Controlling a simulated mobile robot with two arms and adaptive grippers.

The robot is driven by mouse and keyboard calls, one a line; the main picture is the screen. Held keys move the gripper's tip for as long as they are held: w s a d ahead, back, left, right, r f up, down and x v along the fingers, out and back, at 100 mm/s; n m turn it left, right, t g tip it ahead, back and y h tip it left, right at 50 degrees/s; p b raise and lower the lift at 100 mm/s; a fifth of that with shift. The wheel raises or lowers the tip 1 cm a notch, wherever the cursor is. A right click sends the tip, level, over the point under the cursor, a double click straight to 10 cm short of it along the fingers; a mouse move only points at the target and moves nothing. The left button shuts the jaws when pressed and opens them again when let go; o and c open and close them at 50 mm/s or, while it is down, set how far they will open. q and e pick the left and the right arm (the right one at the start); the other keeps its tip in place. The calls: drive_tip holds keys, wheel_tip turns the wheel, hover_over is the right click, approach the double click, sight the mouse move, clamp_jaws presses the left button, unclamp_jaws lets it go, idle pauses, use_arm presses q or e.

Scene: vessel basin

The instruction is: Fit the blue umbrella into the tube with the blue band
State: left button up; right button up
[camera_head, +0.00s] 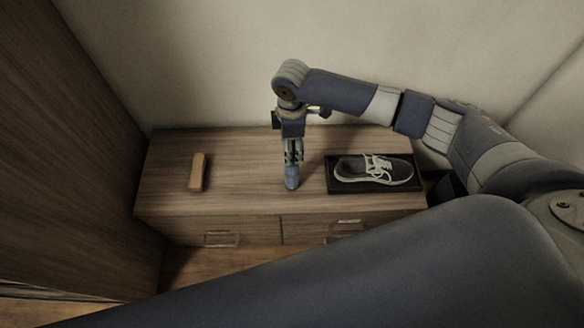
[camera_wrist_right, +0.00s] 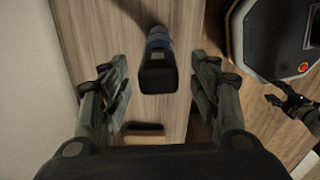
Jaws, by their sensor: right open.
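The blue umbrella (camera_head: 291,178) appears to stand upright on the wooden cabinet top, under my right gripper (camera_head: 292,158). In the right wrist view the umbrella (camera_wrist_right: 157,72) shows a black squared end towards the camera and blue just behind it. The right gripper (camera_wrist_right: 163,88) is open, its fingers on either side of that end with visible gaps. No tube with a blue band can be made out. A dark jointed part (camera_wrist_right: 292,102) at the right of the wrist view may be my left gripper; its state is unclear.
The cabinet (camera_head: 240,198) has drawers with handles in front. A dark tray (camera_head: 335,188) with a grey sneaker (camera_head: 372,169) lies right of the umbrella. A tan wooden block or brush (camera_head: 198,172) lies at the left. Walls stand behind; a tall wooden panel (camera_head: 70,140) is left.

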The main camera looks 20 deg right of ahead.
sight(292, 168)
drive_tip(key=shift+f, duration=1.45)
clamp_jaws()
drive_tip(key=shift+r, duration=0.15)
